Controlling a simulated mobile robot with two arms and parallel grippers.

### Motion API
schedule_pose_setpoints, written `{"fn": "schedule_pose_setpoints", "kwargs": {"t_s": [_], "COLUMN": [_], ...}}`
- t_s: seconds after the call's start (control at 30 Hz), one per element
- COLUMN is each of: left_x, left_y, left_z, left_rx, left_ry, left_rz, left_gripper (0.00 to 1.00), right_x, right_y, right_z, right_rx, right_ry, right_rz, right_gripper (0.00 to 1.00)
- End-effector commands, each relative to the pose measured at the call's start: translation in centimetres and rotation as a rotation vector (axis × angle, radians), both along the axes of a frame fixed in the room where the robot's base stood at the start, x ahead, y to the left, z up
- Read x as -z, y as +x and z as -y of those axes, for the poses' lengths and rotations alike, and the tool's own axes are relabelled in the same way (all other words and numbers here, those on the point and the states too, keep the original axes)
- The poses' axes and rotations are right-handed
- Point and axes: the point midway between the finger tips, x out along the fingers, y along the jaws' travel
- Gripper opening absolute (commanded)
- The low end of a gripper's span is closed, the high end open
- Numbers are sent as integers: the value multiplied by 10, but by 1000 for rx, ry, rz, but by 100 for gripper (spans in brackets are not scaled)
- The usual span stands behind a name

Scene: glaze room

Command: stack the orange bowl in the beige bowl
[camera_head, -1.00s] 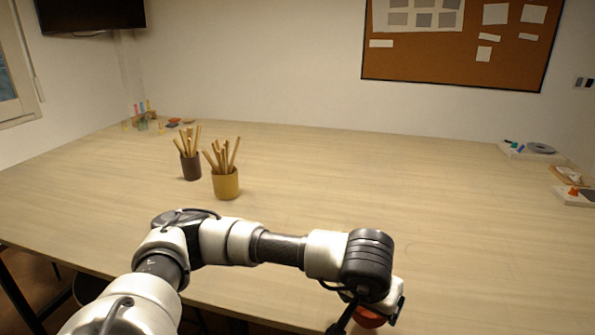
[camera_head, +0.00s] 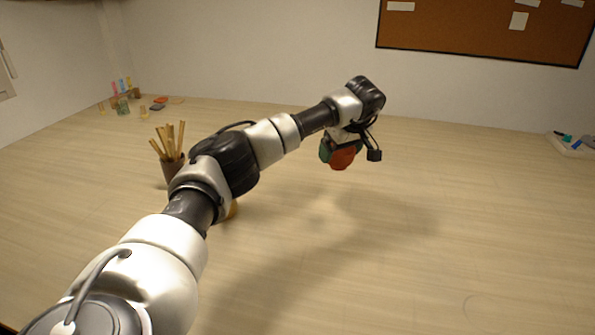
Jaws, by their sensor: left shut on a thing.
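My left gripper (camera_head: 341,146) is shut on the orange bowl (camera_head: 343,159) and holds it up in the air above the table. The bowl is small in the picture and partly hidden by the gripper and wrist. A dark green patch shows beside the orange one at the gripper; I cannot tell what it is. I cannot make out the beige bowl in this view. My right gripper is not in view.
A brown cup of wooden sticks (camera_head: 172,170) stands left of my arm. A yellow cup (camera_head: 233,210) is mostly hidden behind my arm. Small coloured items (camera_head: 122,105) stand at the far left, and a tray (camera_head: 570,146) at the right edge. The table's middle and right are clear.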

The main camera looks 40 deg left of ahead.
Motion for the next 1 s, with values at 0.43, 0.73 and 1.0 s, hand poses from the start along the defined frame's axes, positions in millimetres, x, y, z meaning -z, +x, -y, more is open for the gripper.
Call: {"fn": "schedule_pose_setpoints", "kwargs": {"t_s": [0.43,0.73,1.0], "left_x": [42,67,95], "left_y": [-17,-24,-25], "left_z": [-80,-118,-118], "left_rx": [-32,-27,-25], "left_ry": [0,0,-1], "left_rz": [-3,0,-3], "left_gripper": [54,54,54], "right_x": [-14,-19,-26], "right_y": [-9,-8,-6], "right_z": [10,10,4], "right_rx": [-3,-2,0], "right_ry": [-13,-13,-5], "right_rz": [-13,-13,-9], "right_gripper": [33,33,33]}}
